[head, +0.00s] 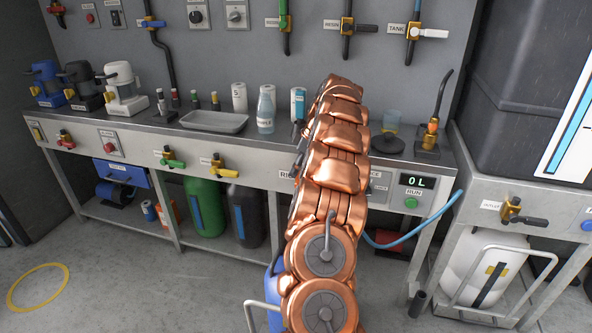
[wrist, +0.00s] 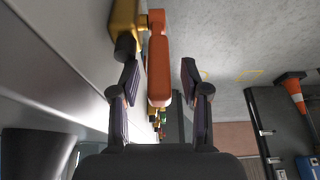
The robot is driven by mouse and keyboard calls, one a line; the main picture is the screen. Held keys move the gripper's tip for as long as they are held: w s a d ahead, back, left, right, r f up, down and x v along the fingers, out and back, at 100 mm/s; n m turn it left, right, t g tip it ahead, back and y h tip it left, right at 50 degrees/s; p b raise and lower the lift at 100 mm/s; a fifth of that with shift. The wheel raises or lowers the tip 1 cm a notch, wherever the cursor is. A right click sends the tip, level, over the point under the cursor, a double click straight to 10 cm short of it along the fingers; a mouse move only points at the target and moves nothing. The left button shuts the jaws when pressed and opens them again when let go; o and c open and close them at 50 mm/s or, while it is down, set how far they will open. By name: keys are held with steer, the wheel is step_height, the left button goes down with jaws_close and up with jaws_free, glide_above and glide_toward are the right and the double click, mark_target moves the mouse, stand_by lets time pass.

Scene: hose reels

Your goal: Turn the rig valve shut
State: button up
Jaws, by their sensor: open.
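In the wrist view, a valve with a brass body (wrist: 124,22) and an orange lever (wrist: 158,62) sticks out from the bench front. My gripper (wrist: 160,78) is open, with one finger on each side of the lever. The left finger is close to the lever; a wider gap shows on the right. I cannot tell whether either finger touches it. In the head view, a partly covered label (head: 286,174) seems to start with "RI". My copper arm hides the valve and my gripper there.
The bench front also carries a red-handled valve (head: 65,139), a green-handled valve (head: 170,160) and a yellow-handled valve (head: 217,166). A display (head: 415,182) reads "0L" above a green RUN button (head: 411,202). A blue hose (head: 430,222) hangs right of my arm. Open floor lies in front.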

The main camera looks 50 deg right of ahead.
steer(key=shift+w+a+f, duration=0.1)
steer(key=shift+w+f, duration=0.05)
steer(key=shift+f, duration=0.3)
jaws_close()
stand_by(0.4)
